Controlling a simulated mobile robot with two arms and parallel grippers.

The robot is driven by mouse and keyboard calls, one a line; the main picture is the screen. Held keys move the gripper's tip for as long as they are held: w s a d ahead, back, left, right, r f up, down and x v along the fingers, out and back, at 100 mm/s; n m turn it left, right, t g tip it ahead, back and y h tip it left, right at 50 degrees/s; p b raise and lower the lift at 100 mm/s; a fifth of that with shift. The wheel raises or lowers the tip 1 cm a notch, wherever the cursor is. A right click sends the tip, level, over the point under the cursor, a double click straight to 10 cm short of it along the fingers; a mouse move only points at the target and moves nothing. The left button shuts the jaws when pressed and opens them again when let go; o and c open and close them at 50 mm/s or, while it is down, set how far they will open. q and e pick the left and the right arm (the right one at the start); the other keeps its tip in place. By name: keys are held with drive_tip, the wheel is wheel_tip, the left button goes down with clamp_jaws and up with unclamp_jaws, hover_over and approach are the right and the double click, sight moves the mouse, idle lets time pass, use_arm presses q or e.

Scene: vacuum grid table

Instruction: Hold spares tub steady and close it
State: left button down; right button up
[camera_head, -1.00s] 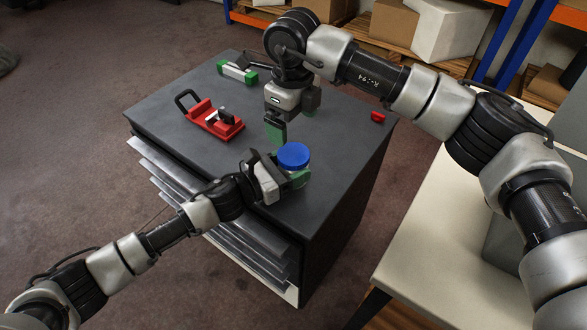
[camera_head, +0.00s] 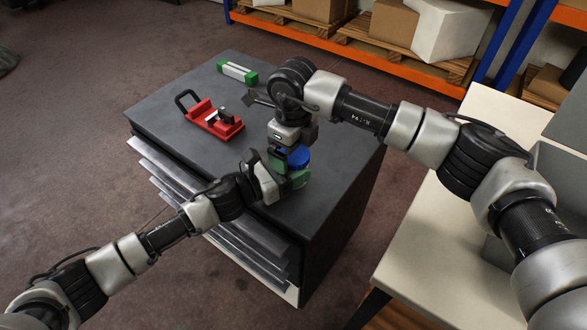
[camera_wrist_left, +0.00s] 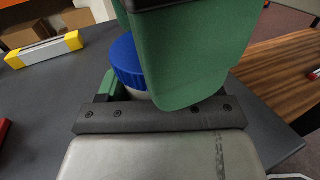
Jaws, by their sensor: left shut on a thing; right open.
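The spares tub has a ribbed blue lid (camera_head: 299,157), seated on top as far as I can see. It stands near the front right edge of the dark cabinet top. My left gripper (camera_head: 286,180) is shut on the tub's body from the side. In the left wrist view the lid (camera_wrist_left: 127,62) and a strip of pale tub body (camera_wrist_left: 136,94) show behind a large green finger. My right gripper (camera_head: 291,153) points down at the lid from above, open. Its fingers partly cover the lid, and I cannot tell whether they touch it.
A red clamp-like tool (camera_head: 213,119) lies on the cabinet top (camera_head: 165,112) to the left. A pale bar with green ends (camera_head: 237,72) lies at the far edge. The left wrist view shows a white bar with yellow ends (camera_wrist_left: 45,50). A pale table (camera_head: 425,265) stands right.

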drive_tip(key=shift+c, duration=0.2)
drive_tip(key=c, duration=0.9)
drive_tip(key=o, duration=1.1)
drive_tip(key=shift+c, duration=0.2)
drive_tip(key=shift+r, duration=0.1)
use_arm(q)
drive_tip(key=shift+c, duration=0.4)
unclamp_jaws()
use_arm(e)
wheel_tip(320, 180, up, 12)
use_arm(q)
drive_tip(key=shift+a, duration=0.1)
